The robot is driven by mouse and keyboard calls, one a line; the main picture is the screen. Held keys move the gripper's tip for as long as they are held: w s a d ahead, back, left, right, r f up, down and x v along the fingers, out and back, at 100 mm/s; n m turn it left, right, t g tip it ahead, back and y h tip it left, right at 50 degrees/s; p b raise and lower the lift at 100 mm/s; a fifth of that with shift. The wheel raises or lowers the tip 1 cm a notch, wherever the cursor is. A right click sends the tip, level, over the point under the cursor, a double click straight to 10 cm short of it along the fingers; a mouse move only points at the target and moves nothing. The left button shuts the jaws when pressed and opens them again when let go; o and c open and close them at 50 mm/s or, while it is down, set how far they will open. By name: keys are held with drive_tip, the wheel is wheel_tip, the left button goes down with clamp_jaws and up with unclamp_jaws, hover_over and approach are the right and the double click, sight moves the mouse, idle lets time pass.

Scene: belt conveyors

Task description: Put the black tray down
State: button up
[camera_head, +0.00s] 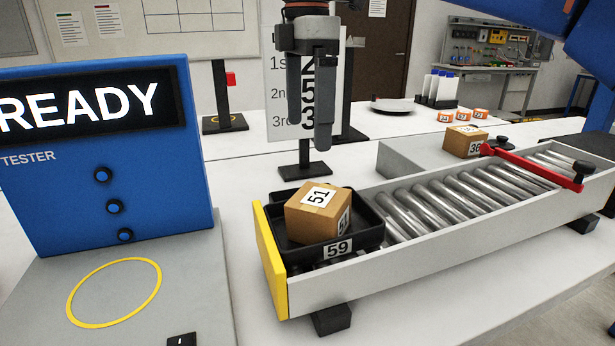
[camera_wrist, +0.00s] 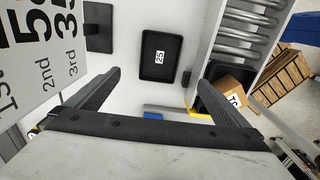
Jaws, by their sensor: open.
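A black tray (camera_head: 337,249) labelled 59 sits on the rollers at the conveyor's near end and bears a brown box (camera_head: 320,211) labelled 51. The box and part of this tray (camera_wrist: 208,97) also show at the right of the wrist view. Another black tray (camera_wrist: 160,73), empty with a white number label, lies flat on the white table beside the conveyor in the wrist view. In the head view it is hidden or hard to separate from the tray with the box. My gripper (camera_head: 309,132) is open and empty, pointing down above the table behind the conveyor end.
The conveyor (camera_head: 440,248) has a yellow end plate (camera_head: 270,258), a red bar (camera_head: 535,168) across it and box 36 (camera_head: 463,140) beside it. A number sign (camera_head: 275,100) stands behind my gripper. The blue tester (camera_head: 105,170) is at left.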

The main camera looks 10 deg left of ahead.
wheel_tip(320, 180, down, 9)
drive_tip(key=shift+s+r, duration=0.1)
drive_tip(key=shift+w+f, duration=0.2)
drive_tip(key=shift+f, duration=3)
drive_tip(key=c, duration=1.2)
